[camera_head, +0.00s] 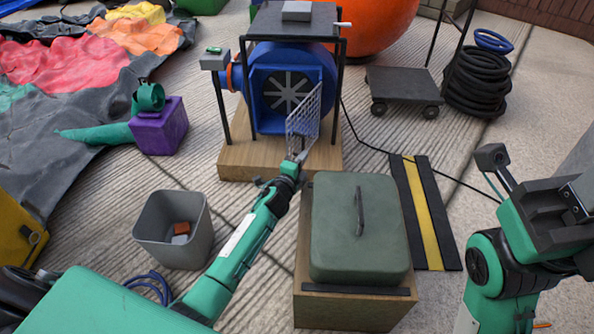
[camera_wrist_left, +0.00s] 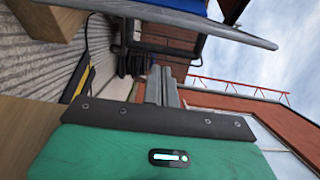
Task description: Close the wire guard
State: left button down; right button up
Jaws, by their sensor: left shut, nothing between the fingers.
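The wire guard (camera_head: 304,116) is a pale mesh panel on the front of the blue blower (camera_head: 262,85). It stands swung out at an angle from the opening, so the dark fan (camera_head: 286,90) shows uncovered to its left. My left gripper (camera_head: 300,157) is shut and empty at the guard's lower edge; I cannot tell whether it touches. Its closed fingers (camera_wrist_left: 163,86) show in the left wrist view, below a long grey edge (camera_wrist_left: 150,17) that I cannot identify surely. My right arm is at the right edge; its gripper's fingers are not clear.
The blower stands on a wooden base (camera_head: 235,160) under a black frame. A green-lidded box (camera_head: 335,230) stands close to the right of my left arm. A grey bin (camera_head: 160,240) is at left. A cable crosses the floor by a black-yellow strip (camera_head: 422,215).

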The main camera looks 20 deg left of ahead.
pick_arm(q)
jog(key=shift+w, duration=0.9)
